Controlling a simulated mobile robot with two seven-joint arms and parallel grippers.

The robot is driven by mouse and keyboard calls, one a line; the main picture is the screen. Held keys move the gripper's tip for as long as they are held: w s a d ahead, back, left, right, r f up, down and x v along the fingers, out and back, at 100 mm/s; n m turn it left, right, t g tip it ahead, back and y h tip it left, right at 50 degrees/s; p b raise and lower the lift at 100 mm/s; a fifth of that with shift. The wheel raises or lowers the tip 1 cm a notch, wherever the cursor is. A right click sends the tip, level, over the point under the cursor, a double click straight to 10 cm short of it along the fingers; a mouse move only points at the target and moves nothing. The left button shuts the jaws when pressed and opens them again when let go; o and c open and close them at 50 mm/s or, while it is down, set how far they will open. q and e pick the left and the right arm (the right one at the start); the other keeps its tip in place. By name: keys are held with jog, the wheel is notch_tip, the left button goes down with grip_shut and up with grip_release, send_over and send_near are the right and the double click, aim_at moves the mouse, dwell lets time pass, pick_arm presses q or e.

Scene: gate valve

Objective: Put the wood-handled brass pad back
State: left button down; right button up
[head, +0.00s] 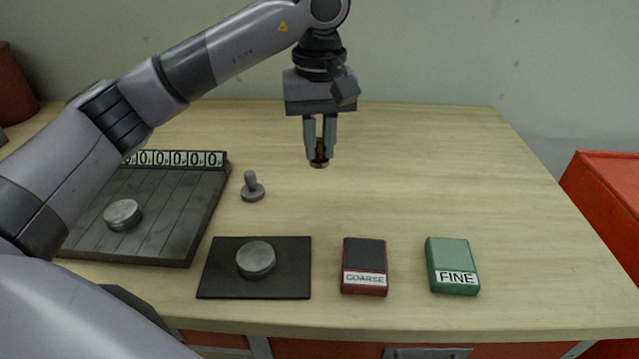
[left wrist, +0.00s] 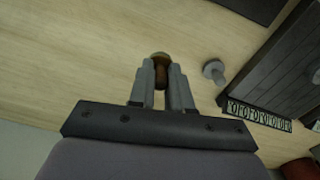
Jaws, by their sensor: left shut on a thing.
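The wood-handled brass pad (head: 319,160) is held by its brown handle in my left gripper (head: 320,150), which is shut on it. The gripper points down and the pad appears to hang above the back middle of the table. In the left wrist view the brown handle and brass end of the pad (left wrist: 161,57) show between the fingers of my left gripper (left wrist: 161,75). My right gripper is in neither view.
A grey metal knobbed piece (head: 252,188) stands left of centre. A dark plate (head: 215,285) bears a grey disc (head: 256,259). A slatted board with a number strip (head: 170,225) bears another disc (head: 123,215). COARSE (head: 364,266) and FINE (head: 452,266) blocks lie at front right. The table's back right is clear.

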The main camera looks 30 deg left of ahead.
aim_at(319, 139)
pick_arm(q)
jog(key=shift+f, duration=3.85)
jog(key=c, duration=1.1)
grip_release()
jog(key=shift+f, duration=0.15)
jog(key=shift+o, duration=0.2)
notch_tip(319, 139, up, 12)
jog(key=shift+r, duration=0.15)
